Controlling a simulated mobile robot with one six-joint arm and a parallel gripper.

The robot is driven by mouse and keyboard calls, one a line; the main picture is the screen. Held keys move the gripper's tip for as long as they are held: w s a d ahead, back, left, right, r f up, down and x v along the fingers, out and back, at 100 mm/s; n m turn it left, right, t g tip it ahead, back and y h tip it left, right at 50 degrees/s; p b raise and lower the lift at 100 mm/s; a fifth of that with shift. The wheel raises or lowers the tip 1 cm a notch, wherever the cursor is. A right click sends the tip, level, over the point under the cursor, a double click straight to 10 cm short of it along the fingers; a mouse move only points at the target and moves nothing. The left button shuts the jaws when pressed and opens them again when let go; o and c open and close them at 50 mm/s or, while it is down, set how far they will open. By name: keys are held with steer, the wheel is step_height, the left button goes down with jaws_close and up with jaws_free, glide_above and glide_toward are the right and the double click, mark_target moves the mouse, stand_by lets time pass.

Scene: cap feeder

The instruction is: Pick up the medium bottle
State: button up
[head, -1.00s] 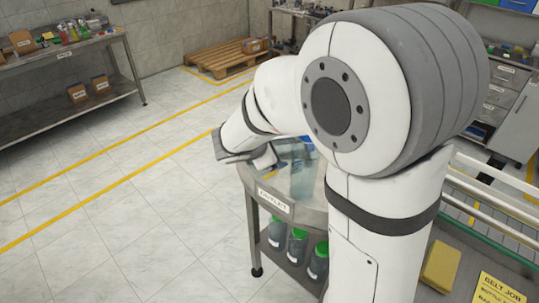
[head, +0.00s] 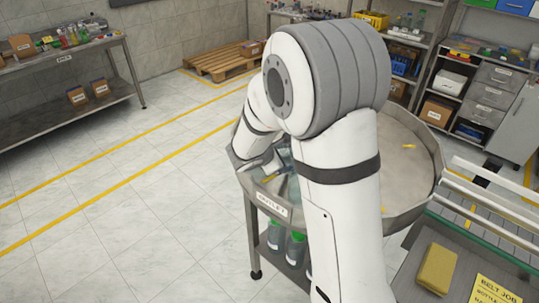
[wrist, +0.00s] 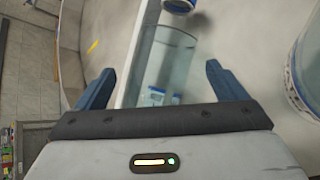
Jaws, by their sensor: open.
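In the wrist view my gripper (wrist: 161,84) is open, with one blue finger on each side of a clear, see-through thing (wrist: 168,62). I cannot tell whether this is a bottle or a clear panel. A small blue and white patch shows low between the fingers. A large clear round container with a blue band (wrist: 299,82) is at the right, cut off by the edge. A smaller blue-banded thing (wrist: 181,4) is at the top edge. Which is the medium bottle I cannot tell. In the head view my gripper (head: 266,165) is low over the round table's left side, partly hidden by my arm.
The round metal table (head: 425,170) has a raised rim and an outlet sign (head: 272,203). A yellow piece (head: 408,146) lies on it. Green-capped bottles (head: 275,236) stand on the shelf below. A yellow block (head: 437,268) is at the lower right. The left floor is clear.

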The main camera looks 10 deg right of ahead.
steer(key=shift+c, duration=0.3)
steer(key=c, duration=1.3)
steer(key=shift+c, duration=0.4)
steer(key=shift+r, duration=0.15)
